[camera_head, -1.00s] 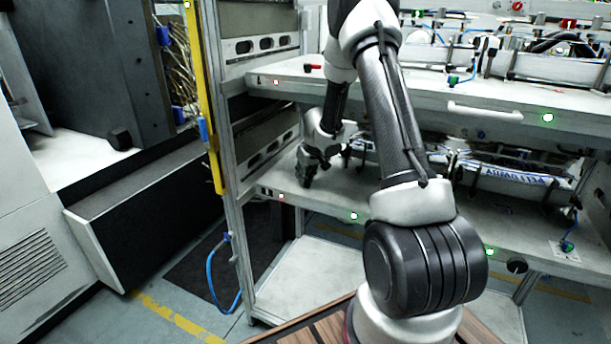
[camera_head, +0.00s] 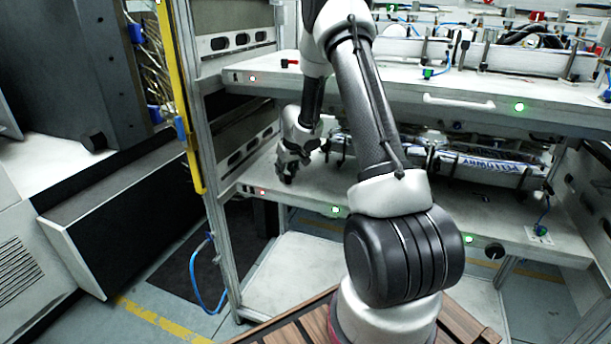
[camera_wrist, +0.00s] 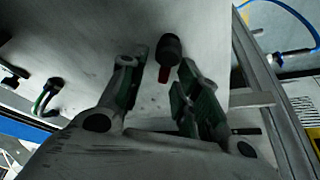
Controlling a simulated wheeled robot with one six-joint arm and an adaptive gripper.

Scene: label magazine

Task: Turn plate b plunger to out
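In the wrist view, a plunger with a round black knob (camera_wrist: 169,48) and a red part (camera_wrist: 164,74) stands on a pale plate (camera_wrist: 98,45). My gripper (camera_wrist: 160,64) is open, with its two green-padded fingers on either side of the plunger. The red part lies between the fingertips, with gaps visible; contact cannot be told. In the head view, my gripper (camera_head: 287,170) reaches down over the left part of the lower shelf plate (camera_head: 310,197). The plunger there is hidden behind my gripper. No readable label shows which plate is b.
The upper shelf plate (camera_head: 390,84) lies above my gripper and carries a similar red-and-black plunger (camera_head: 290,63) at its left. A frame post (camera_head: 205,190) stands at left. A blue-labelled assembly (camera_head: 490,168) lies to the right on the lower shelf. A blue hose (camera_wrist: 290,50) shows in the wrist view.

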